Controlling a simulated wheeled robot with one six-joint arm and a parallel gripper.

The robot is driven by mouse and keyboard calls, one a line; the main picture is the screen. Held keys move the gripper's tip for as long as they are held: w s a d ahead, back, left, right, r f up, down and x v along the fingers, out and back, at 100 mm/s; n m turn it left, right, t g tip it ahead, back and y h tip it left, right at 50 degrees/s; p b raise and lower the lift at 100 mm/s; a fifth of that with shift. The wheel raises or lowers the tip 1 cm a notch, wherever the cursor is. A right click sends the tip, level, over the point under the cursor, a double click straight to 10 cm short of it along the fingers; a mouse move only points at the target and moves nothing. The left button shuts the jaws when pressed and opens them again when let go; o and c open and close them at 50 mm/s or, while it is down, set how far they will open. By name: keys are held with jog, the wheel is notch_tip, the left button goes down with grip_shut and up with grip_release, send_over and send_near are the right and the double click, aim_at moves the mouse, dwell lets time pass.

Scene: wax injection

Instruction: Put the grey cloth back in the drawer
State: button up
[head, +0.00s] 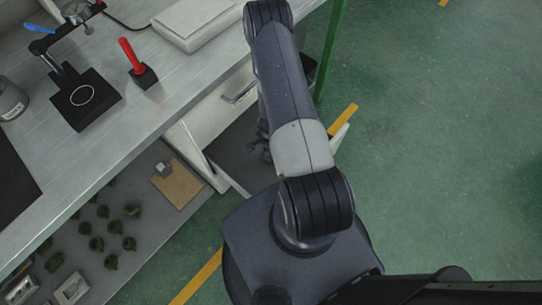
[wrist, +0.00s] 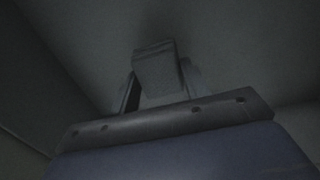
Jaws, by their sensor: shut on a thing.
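The grey cloth (wrist: 155,68) shows in the wrist view as a small folded grey piece between the fingers of my gripper (wrist: 156,88). My gripper is shut on it. The open drawer (head: 228,178) is under the bench in the head view, with its dark inside partly hidden by my arm. My gripper (head: 262,143) shows there only in part, low at the drawer and beside my arm. The cloth cannot be made out in the head view. The wrist view is dark, with grey walls around the cloth; I cannot tell whether the cloth touches the drawer floor.
The bench top (head: 190,105) holds a black stand (head: 85,98), a red-handled tool (head: 130,55) and a pale flat box (head: 195,18). A lower shelf holds several green pieces (head: 112,228). Green floor at right is clear.

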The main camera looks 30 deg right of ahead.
aim_at(271, 155)
jog(key=shift+f+b, duration=1.3)
jog(key=shift+f, duration=0.35)
jog(key=shift+f, duration=0.1)
jog(key=o, duration=1)
notch_tip(271, 155, up, 12)
jog(key=p, duration=1.2)
jog(key=shift+r, duration=0.2)
